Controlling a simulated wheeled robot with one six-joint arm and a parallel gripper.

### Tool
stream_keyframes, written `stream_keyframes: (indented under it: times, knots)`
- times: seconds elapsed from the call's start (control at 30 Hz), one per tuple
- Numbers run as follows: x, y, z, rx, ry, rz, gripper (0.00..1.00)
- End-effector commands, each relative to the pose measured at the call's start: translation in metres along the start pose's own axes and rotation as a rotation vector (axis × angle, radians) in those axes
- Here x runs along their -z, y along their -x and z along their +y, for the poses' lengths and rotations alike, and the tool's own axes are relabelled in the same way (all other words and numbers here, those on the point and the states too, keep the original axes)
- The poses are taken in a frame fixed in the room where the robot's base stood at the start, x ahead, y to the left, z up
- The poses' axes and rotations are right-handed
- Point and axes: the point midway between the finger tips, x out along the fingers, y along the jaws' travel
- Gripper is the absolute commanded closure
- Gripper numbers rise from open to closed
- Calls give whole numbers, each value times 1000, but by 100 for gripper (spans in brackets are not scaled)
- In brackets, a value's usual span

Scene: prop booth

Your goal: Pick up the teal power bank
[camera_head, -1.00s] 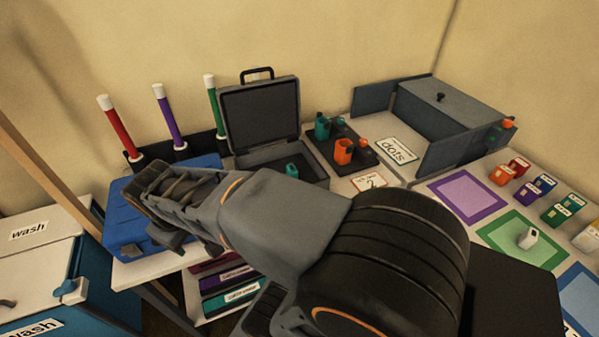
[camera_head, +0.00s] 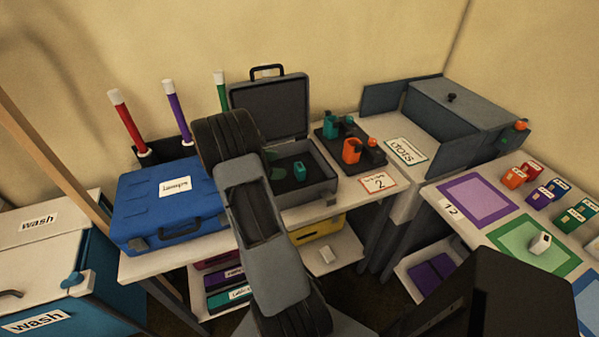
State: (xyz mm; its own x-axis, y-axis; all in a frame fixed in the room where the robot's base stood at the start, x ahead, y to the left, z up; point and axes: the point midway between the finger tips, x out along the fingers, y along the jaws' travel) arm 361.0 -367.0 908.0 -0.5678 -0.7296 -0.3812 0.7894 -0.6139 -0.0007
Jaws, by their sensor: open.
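A small teal block (camera_head: 299,170) stands in the open grey case (camera_head: 318,193), right of my arm; it is the likeliest power bank, but it is too small to be sure. My arm rises from the bottom middle, in front of the left part of the case. My gripper cannot be made out; the arm seems to hide it.
The case's raised lid (camera_head: 270,108) stands behind its base. A blue case (camera_head: 170,205) lies to the left. Orange pieces (camera_head: 352,151) stand on the black tray (camera_head: 333,148). A grey box (camera_head: 465,110) is at the back right. Some bare tabletop shows near the number card (camera_head: 378,183).

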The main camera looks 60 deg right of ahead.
Motion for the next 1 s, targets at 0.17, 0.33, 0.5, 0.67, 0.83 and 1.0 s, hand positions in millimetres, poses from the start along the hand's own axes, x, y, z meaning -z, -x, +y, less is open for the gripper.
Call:
stream_keyframes:
  times: [0.17,0.33,0.5,0.67,0.83,1.0]
  knots:
    - [0,-29,-1,2,3,0,15]
    - [0,-44,0,0,1,1,15]
    - [0,-53,0,1,1,1,15]
    - [0,-74,1,2,1,1,15]
    - [1,-93,1,0,0,1,15]
    - [2,-100,1,0,0,1,15]
